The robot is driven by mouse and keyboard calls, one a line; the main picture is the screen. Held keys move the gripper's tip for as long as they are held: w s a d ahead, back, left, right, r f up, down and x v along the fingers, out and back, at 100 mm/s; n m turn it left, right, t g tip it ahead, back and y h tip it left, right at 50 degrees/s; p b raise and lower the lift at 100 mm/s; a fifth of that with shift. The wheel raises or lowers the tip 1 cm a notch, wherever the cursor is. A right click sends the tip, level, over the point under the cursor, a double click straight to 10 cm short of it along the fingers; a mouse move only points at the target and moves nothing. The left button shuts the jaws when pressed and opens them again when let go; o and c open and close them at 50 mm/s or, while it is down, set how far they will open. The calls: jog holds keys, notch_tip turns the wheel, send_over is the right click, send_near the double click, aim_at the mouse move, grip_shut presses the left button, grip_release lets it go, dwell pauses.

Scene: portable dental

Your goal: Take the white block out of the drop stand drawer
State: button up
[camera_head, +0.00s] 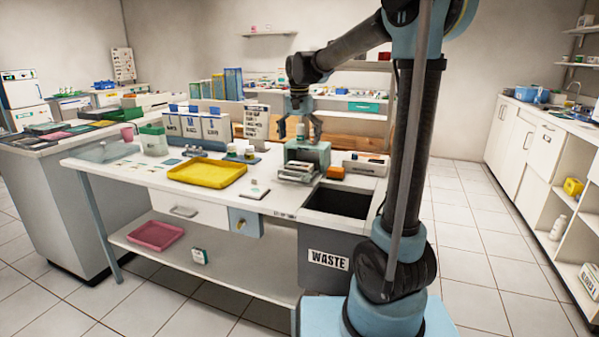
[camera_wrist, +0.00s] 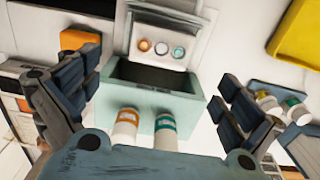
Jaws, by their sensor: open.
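The pale green drop stand (camera_head: 316,152) sits on the worktop. In the wrist view, the stand (camera_wrist: 190,112) has a dark open hollow, and a pale panel with three coloured round spots lies above it. A pale drawer-like part (camera_head: 297,170) juts from the stand's front in the head view. I cannot pick out the white block for certain. My gripper (camera_head: 300,128) is open above the stand. In the wrist view, my gripper's fingers (camera_wrist: 157,80) are spread to either side of the stand, with nothing seen between them but the stand and its bottles.
An orange-capped bottle (camera_wrist: 125,130) and a teal-capped bottle (camera_wrist: 165,130) stand at the stand. An orange object (camera_head: 335,172) and a white device (camera_head: 366,163) are to its right. A yellow tray (camera_head: 207,172) lies left. The waste opening (camera_head: 338,203) is in front.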

aim_at(299, 164)
jog(key=shift+a+f, duration=0.1)
jog(key=shift+f, duration=5.1)
jog(key=c, duration=1.2)
jog(key=shift+r, duration=0.15)
jog(key=shift+c, duration=0.2)
